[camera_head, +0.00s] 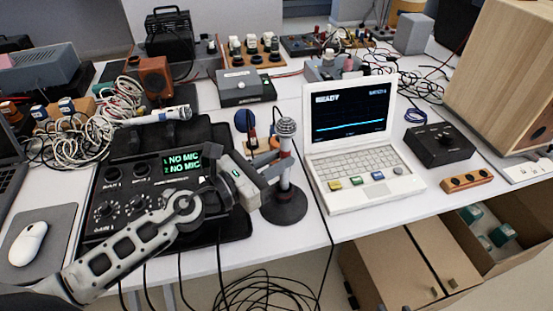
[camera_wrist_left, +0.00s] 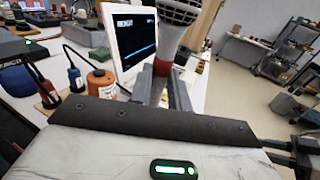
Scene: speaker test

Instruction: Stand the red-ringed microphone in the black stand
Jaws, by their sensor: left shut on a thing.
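The red-ringed microphone (camera_head: 286,130) is upright, with its silver mesh head on top. My left gripper (camera_head: 280,172) is shut on its handle below the head. The black stand (camera_head: 284,209), with a round base, is directly under the microphone. The handle lines up with the stand's middle, but I cannot tell whether its lower end is seated in it. In the left wrist view the microphone head (camera_wrist_left: 181,12) and the red ring (camera_wrist_left: 162,68) show above the fingers (camera_wrist_left: 168,92); the stand is hidden there. My right gripper is not in view.
A white laptop (camera_head: 352,140) reading READY stands close right of the microphone. A black mixer (camera_head: 130,195) reading NO MIC lies under my left arm. Another microphone (camera_head: 160,116) lies behind it. The table's front edge is just before the stand, with cables hanging below.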

